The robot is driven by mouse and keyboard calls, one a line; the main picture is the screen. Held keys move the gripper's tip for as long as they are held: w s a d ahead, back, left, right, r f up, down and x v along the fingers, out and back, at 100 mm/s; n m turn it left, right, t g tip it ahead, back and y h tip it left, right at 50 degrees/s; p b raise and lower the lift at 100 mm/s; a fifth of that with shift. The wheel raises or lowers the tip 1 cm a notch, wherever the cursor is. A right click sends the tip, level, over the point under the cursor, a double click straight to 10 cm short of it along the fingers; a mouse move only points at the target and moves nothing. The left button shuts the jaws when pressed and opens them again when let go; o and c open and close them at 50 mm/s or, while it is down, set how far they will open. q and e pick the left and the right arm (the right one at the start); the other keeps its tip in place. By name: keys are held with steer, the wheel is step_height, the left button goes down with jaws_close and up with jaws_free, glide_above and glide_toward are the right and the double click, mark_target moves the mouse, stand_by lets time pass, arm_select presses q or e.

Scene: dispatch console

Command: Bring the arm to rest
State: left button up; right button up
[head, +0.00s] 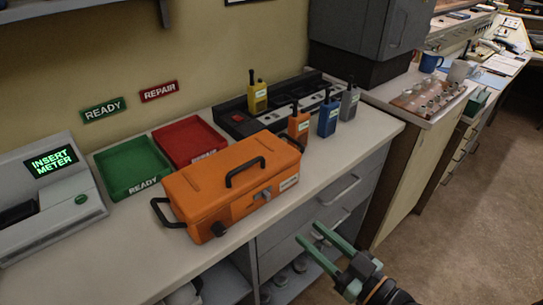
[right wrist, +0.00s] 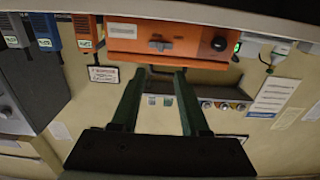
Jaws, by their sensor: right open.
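My right gripper (head: 323,246) has green fingers and is in the lower middle of the head view, in front of the counter's front edge. Its fingers are apart with nothing between them, as the right wrist view (right wrist: 160,82) also shows. The gripper is clear of the orange case (head: 207,187), which sits closed on the counter (head: 341,149). The case also shows in the right wrist view (right wrist: 185,35). My left gripper is in neither view.
A yellow radio (head: 257,97), an orange radio (head: 299,124), a blue radio (head: 328,118) and a grey radio (head: 349,103) stand by a black charger (head: 235,115). A green tray (head: 132,165), a red tray (head: 187,140) and a meter machine (head: 50,190) are left. Floor at right is open.

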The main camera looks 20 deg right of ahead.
steer(key=shift+f, duration=0.1)
steer(key=s+a+f+m+g+h+p, duration=0.1)
steer(key=s+a+f+g+h, duration=0.1)
steer(key=f, duration=0.9)
steer(key=s+a+f+m+g+h+p, duration=0.1)
steer(key=s+f+g, duration=0.4)
steer(key=f, duration=0.6)
steer(key=shift+a+f+g+h+p, duration=0.25)
steer(key=shift+a+g+h+p, duration=0.15)
steer(key=shift+a+h+p, duration=0.1)
steer(key=shift+r, duration=0.1)
stand_by(0.8)
